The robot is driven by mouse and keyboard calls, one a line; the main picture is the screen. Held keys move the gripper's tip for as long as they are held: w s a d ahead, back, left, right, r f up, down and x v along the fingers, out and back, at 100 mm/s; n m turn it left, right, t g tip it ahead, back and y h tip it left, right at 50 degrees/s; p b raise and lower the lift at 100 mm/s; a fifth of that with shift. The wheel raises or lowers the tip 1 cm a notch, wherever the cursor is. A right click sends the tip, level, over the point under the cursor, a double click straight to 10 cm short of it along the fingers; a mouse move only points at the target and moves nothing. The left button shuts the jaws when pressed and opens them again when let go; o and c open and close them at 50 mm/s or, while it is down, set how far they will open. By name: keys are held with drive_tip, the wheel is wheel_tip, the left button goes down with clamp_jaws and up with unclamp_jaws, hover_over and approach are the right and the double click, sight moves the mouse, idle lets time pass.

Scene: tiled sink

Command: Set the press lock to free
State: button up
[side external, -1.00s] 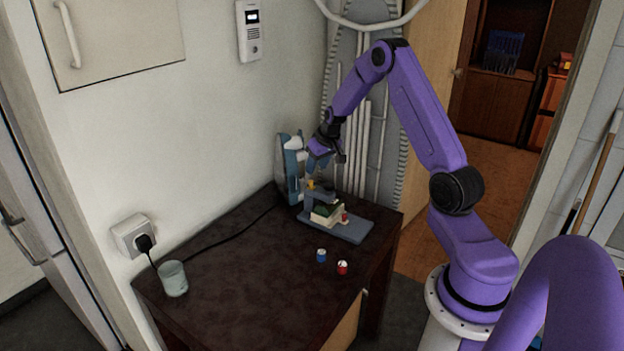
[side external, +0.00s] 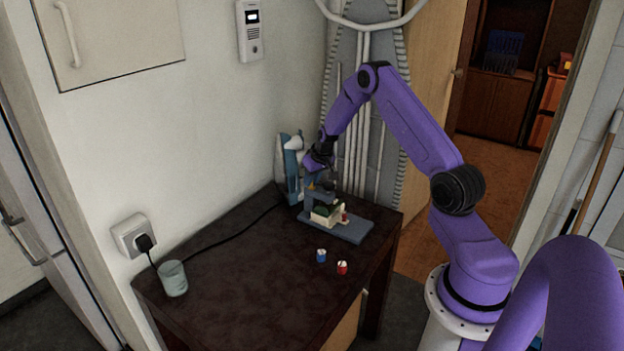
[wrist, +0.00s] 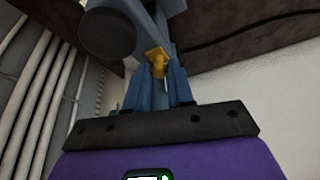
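In the wrist view a small yellow piece (wrist: 157,61), perhaps the lock, shows on the press just beyond my fingertips. My gripper (side external: 314,180) is over the press, pointing down at its upper part. In the wrist view its blue fingers (wrist: 160,84) reach toward the yellow piece. The fingers blend with the blue press, so their gap and any contact are unclear.
A cream and green block with a red part (side external: 327,214) sits on the press base. A blue-and-white item (side external: 321,256) and a red-and-white item (side external: 342,267) lie in front. A pale cup (side external: 173,278) stands at the left edge.

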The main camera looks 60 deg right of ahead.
clamp_jaws()
drive_tip(key=shift+d, duration=1.3)
drive_tip(key=o, duration=0.5)
unclamp_jaws()
drive_tip(key=shift+o, duration=0.2)
drive_tip(key=shift+r, duration=0.15)
drive_tip(key=shift+s+a+r, duration=0.1)
drive_tip(key=shift+s+r, duration=0.05)
drive_tip(key=shift+r, duration=0.15)
drive_tip(key=v, duration=1.6)
drive_tip(key=shift+s+r, duration=0.2)
